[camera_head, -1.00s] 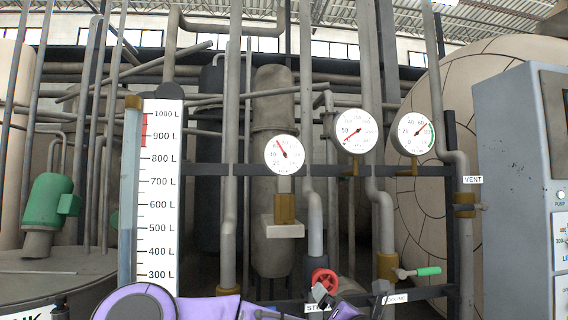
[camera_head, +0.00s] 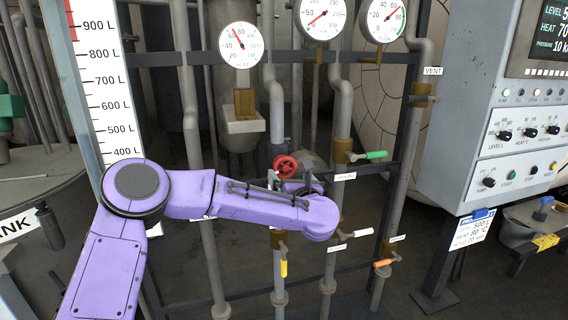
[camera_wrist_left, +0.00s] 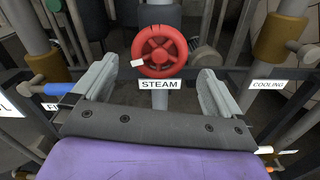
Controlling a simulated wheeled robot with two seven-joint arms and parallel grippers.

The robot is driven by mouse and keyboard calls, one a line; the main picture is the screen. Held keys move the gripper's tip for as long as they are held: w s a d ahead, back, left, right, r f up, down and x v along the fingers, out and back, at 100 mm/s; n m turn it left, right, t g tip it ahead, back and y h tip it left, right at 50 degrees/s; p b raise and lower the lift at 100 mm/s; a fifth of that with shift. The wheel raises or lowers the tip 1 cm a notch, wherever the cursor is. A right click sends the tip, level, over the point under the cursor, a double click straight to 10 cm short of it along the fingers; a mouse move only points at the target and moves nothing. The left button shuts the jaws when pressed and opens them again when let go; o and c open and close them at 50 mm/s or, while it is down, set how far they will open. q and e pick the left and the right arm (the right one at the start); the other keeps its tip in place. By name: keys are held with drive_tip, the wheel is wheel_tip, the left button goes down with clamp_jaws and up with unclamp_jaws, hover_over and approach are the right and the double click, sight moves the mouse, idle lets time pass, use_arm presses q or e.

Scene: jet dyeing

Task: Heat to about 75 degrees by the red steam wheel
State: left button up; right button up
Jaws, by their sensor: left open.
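The red steam wheel (camera_head: 285,167) sits on a vertical pipe in the middle of the head view. In the left wrist view the wheel (camera_wrist_left: 159,51) is straight ahead, above a STEAM label (camera_wrist_left: 160,85), with a small white tab on its left side. My left gripper (camera_head: 311,184) is beside the wheel in the head view. In the wrist view its grey fingers (camera_wrist_left: 157,88) stand apart on either side below the wheel, with nothing held; contact is not clear. The left dial gauge (camera_head: 241,45) has its red needle slightly left of upright, around 60 to 80. My right gripper is out of view.
Green-handled (camera_head: 375,155), orange-handled (camera_head: 382,263) and yellow-handled (camera_head: 284,268) valves surround the wheel. A COOLING label (camera_wrist_left: 268,85) is to its right. The control panel (camera_head: 460,130) stands at right; its display (camera_head: 552,40) is cut off, with HEAT starting at 70.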

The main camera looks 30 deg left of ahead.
sight(286, 171)
use_arm(q)
drive_tip(key=p+x, duration=0.1)
drive_tip(key=x, duration=0.4)
drive_tip(key=shift+w+a+r, duration=0.1)
drive_tip(key=shift+a, duration=0.2)
drive_tip(key=shift+w+a, duration=0.45)
drive_tip(key=c, duration=0.9)
